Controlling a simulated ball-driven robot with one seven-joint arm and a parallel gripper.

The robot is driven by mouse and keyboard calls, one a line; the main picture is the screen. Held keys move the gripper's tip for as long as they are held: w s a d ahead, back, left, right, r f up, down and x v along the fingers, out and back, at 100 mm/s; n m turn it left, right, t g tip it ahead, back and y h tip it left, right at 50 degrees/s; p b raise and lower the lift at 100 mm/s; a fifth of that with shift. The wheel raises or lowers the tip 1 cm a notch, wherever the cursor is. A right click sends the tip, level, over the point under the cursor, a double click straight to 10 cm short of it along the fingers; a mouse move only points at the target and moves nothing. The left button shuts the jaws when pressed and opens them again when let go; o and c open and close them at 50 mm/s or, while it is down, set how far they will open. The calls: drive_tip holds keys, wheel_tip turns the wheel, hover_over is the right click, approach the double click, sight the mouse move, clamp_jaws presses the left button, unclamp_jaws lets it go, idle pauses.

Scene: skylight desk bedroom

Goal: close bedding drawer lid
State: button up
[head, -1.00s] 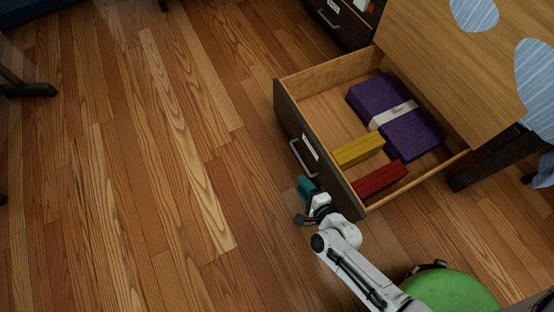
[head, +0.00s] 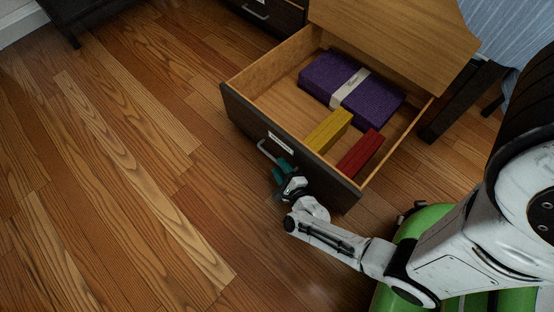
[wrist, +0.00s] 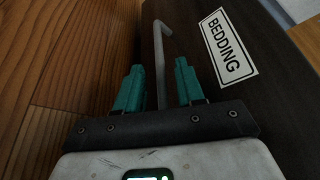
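The bedding drawer (head: 240,108) is pulled out, with a dark front and light wood inside. Its front carries a white BEDDING label (wrist: 229,46) and a grey bar handle (wrist: 161,60). A purple folded cloth with a pale band (head: 352,85), a yellow block (head: 328,131) and a red block (head: 360,153) lie inside. My gripper (wrist: 160,75) has teal fingers, held apart. In the wrist view the handle runs away from between the fingers, close to the drawer front. In the head view my gripper (head: 281,170) is beside the handle's near end. Contact with the handle cannot be told.
A wooden top (head: 385,35) overhangs the back of the drawer. Another dark drawer with a handle (head: 262,12) stands beyond it. A dark leg (head: 455,105) is at right. The wood floor (head: 110,190) at left is clear.

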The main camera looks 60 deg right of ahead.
drive_tip(key=shift+b+x, duration=0.3)
drive_tip(key=shift+x, duration=1)
drive_tip(key=shift+c, duration=0.2)
clamp_jaws()
